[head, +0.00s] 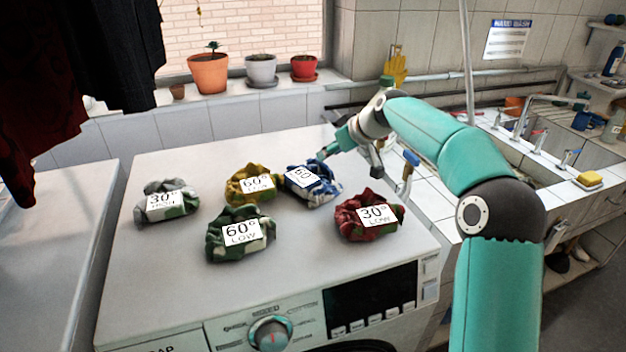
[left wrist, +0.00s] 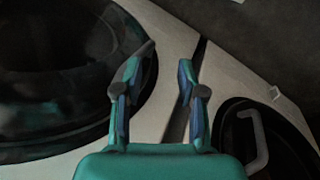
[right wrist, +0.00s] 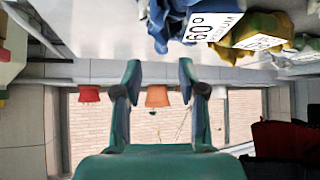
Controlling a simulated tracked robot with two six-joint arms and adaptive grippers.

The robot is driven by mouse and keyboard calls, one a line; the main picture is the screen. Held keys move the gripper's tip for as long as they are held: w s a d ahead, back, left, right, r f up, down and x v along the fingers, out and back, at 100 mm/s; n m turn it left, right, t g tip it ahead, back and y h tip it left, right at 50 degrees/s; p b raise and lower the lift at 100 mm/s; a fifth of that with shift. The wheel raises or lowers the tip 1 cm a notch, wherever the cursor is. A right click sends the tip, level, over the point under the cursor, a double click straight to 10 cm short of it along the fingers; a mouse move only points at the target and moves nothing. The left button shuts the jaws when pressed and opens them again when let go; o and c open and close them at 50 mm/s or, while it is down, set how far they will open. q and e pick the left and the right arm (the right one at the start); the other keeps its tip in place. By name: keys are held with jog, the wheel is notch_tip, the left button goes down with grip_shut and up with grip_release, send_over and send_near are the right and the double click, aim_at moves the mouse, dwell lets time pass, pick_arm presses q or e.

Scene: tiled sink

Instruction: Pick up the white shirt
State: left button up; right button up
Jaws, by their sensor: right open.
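No plain white shirt stands out. Folded garments with paper labels lie on the white machine top: a grey, white and green one (head: 182,211), a yellow one (head: 238,197), a blue and white one (head: 325,189), a green and cream one (head: 217,247) and a red one (head: 350,226). My right gripper (head: 333,151) is open and empty, just behind the blue and white garment. In the right wrist view, this garment (right wrist: 168,22) is above the open fingers (right wrist: 160,75). My left gripper (left wrist: 158,72) is open and empty in front of round machine doors, outside the head view.
Pots (head: 208,73) stand on the window ledge behind the machine top (head: 130,285). Dark clothes (head: 110,50) hang at the left. A sink with taps (head: 519,120) and a yellow sponge (head: 589,180) is at the right. The front left of the top is clear.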

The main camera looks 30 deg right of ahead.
aim_at(312, 175)
jog(key=p+x, duration=0.1)
jog(key=x, duration=0.3)
jog(key=shift+w+a+f, duration=0.1)
jog(key=shift+f, duration=0.25)
jog(key=c, duration=0.8)
grip_shut()
jog(key=shift+f, duration=0.15)
